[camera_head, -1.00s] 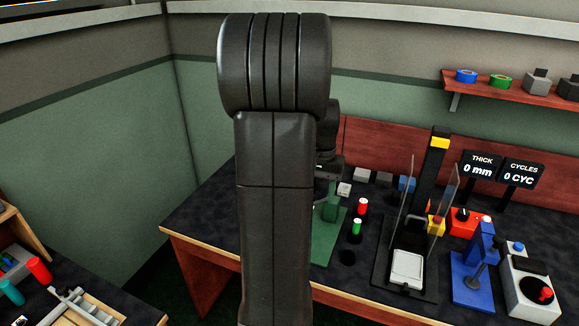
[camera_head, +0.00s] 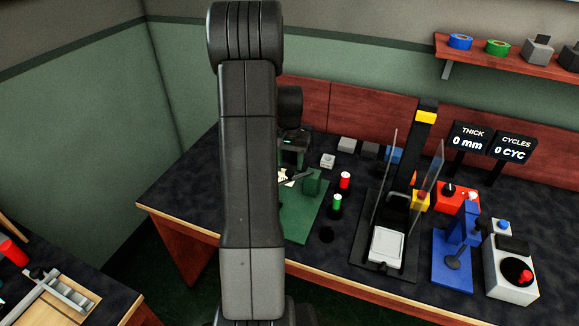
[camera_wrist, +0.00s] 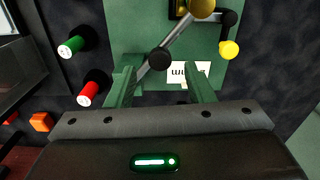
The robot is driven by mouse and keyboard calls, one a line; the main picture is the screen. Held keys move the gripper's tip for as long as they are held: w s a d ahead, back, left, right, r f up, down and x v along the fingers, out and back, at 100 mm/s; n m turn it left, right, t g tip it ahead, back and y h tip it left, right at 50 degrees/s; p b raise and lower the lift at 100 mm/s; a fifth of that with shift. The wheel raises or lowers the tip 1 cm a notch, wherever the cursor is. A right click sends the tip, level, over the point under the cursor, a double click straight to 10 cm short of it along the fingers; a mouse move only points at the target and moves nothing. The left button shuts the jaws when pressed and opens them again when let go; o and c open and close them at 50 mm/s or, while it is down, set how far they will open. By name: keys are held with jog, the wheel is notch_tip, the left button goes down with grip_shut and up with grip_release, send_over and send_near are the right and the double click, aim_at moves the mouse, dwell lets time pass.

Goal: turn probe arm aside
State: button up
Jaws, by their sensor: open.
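The probe arm (camera_wrist: 182,38) is a grey bar in the wrist view. It slants from a gold hub (camera_wrist: 202,6) at the top down to a black round knob (camera_wrist: 160,59). A second dark link runs from the hub side to a yellow ball (camera_wrist: 229,49). All this sits over a green base plate (camera_wrist: 125,25), also seen in the head view (camera_head: 303,222). My gripper (camera_wrist: 160,68) is open, its green fingers on either side of the black knob; contact cannot be told. In the head view my arm hides much of this fixture.
Red (camera_wrist: 89,93) and green (camera_wrist: 72,47) cylinders stand beside the plate. Further right in the head view are a black press stand with clear panels (camera_head: 388,246), a blue fixture (camera_head: 460,250) and a white box with a red knob (camera_head: 510,275). A white label (camera_wrist: 188,74) lies on the plate.

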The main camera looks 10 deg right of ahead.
aim_at(290, 171)
jog(key=shift+f, duration=1.7)
grip_shut()
